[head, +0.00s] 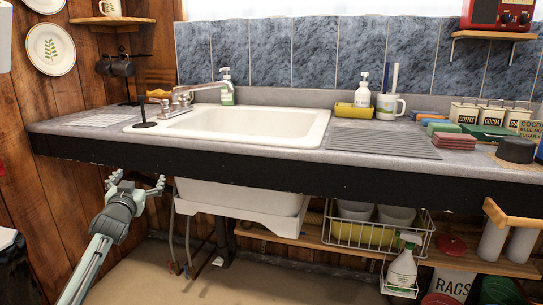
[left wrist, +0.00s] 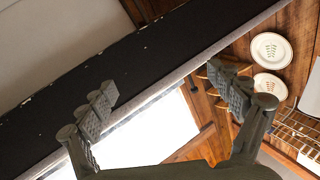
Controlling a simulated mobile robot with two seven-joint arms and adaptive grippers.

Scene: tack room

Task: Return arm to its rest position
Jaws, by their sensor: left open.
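My left gripper (head: 137,186) is in the head view at the lower left, in front of and below the counter's dark front edge. Its fingers are spread apart with nothing between them. In the left wrist view the same gripper (left wrist: 170,105) shows two separated fingers, with the dark counter edge (left wrist: 130,65) and wood wall beyond them. The left arm (head: 95,260) comes up from the bottom of the head view. My right gripper is in neither view.
The grey counter (head: 75,128) holds a white sink (head: 250,124), a ribbed mat (head: 385,142), soap bottles, a mug and canisters. Under it are a wire basket (head: 378,237), a spray bottle (head: 402,270) and a shelf. The floor (head: 290,285) near the front looks clear.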

